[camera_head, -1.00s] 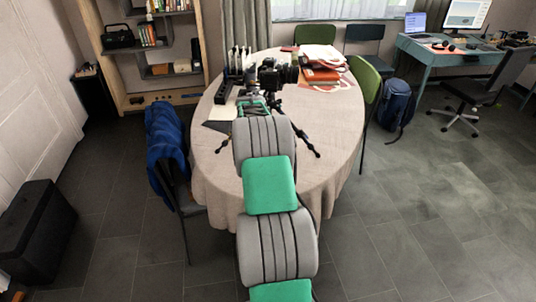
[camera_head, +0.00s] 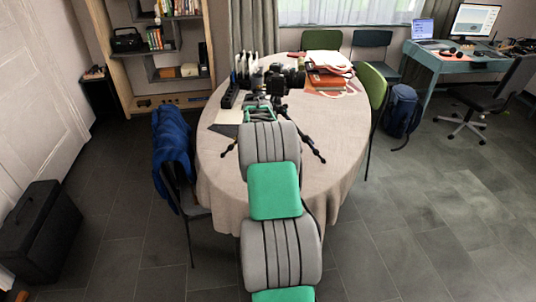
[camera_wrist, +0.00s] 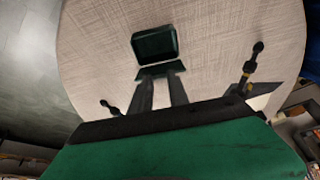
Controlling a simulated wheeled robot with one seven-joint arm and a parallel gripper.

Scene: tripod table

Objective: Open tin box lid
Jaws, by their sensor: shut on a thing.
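A small dark green box with rounded corners, which looks like the tin box (camera_wrist: 155,45), is in the wrist view over the beige tablecloth. My gripper (camera_wrist: 162,78) reaches up toward it with two grey fingers. A narrow dark green piece, which looks like the lid (camera_wrist: 160,69), lies across the fingertips, close beside the box. My gripper is shut on this piece. I cannot tell the lid's angle or whether it is clear of the box. In the head view my arm hides the tin box, and my fingers cannot be made out.
The round table (camera_head: 335,165) also holds a black camera (camera_head: 295,76), a red and white pile of bags (camera_head: 325,70) and papers (camera_head: 228,116). A chair with a blue jacket (camera_head: 172,145) stands at the left, and a green chair (camera_head: 371,90) at the right.

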